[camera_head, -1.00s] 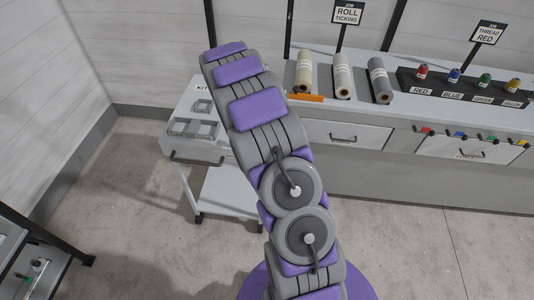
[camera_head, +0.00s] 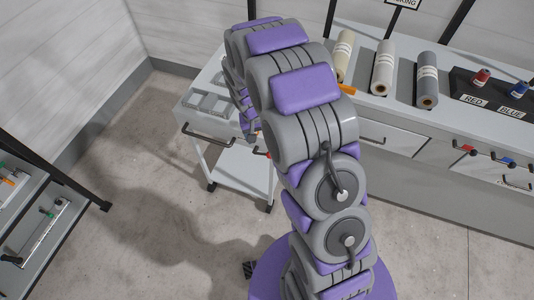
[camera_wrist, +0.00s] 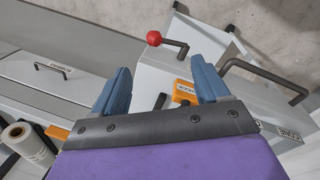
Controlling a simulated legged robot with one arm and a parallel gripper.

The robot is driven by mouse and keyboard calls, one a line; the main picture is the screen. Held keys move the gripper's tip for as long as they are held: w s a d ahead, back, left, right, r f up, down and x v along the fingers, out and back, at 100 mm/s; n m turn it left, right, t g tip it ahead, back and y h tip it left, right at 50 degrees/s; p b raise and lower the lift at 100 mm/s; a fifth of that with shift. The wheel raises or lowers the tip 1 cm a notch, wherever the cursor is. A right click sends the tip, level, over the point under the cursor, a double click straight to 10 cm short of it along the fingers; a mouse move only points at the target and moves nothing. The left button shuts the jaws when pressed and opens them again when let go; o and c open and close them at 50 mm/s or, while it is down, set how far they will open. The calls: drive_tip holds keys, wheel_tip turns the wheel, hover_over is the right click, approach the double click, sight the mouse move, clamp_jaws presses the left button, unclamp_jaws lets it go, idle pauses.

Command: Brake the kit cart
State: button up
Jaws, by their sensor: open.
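The kit cart (camera_head: 204,121) is a light grey wheeled cart beside the bench, left of my arm in the head view. It also shows in the wrist view (camera_wrist: 238,102), with a dark bar handle (camera_wrist: 265,76). A dark lever with a red ball knob (camera_wrist: 154,38) sticks out beside the cart, just beyond my fingers; the knob also shows small in the head view (camera_head: 269,155). My gripper (camera_wrist: 160,68) is open with blue fingers apart and nothing between them touching both. The knob is ahead of the fingertips, apart from them. My arm hides part of the cart in the head view.
The bench (camera_head: 455,130) with fabric rolls (camera_head: 383,68) and spools stands to the right. A dark-framed rack (camera_head: 50,225) stands at left. Floor in front of the cart is clear.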

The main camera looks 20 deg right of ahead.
hover_over(268, 154)
wheel_tip(268, 154, down, 6)
drive_tip(key=shift+w+d+r+b, duration=0.1)
drive_tip(key=shift+r+b, duration=0.1)
drive_tip(key=shift+b, duration=0.15)
wheel_tip(268, 154, down, 7)
drive_tip(key=shift+f+b, duration=0.2)
drive_tip(key=shift+b, duration=0.3)
drive_tip(key=shift+d, duration=0.3)
drive_tip(key=shift+a, duration=0.7)
drive_tip(key=c, duration=0.4)
drive_tip(key=shift+c, duration=0.6)
drive_tip(key=shift+d, duration=0.3)
drive_tip(key=c, duration=0.4)
clamp_jaws()
